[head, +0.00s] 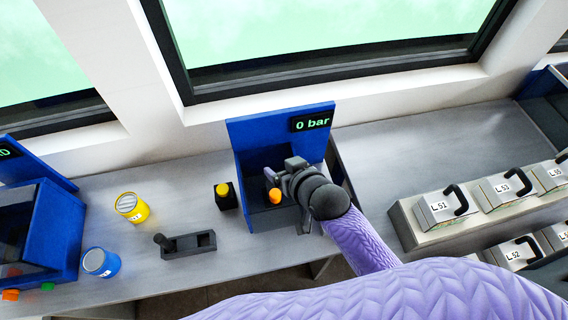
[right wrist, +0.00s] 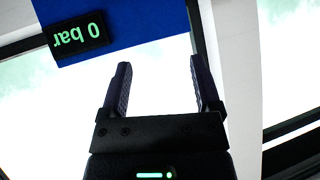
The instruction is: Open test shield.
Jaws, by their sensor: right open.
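A blue test station (head: 252,140) with a "0 bar" display (head: 312,122) stands against the wall below the window. I cannot make out a separate clear shield on it; my right gripper and arm cover part of its front. My right gripper (head: 288,190) is over the station's right front part, close to an orange knob (head: 275,196). In the right wrist view its two fingers (right wrist: 159,65) are apart with nothing between them. The display also shows there, upside down (right wrist: 82,35). My left gripper is not in view.
A black box with a yellow button (head: 223,200), a black lever unit (head: 188,245), a yellow can (head: 131,208) and a blue can (head: 99,263) stand left of the station. Another blue machine (head: 50,230) is at far left. Lidded baths with handles (head: 440,206) are right.

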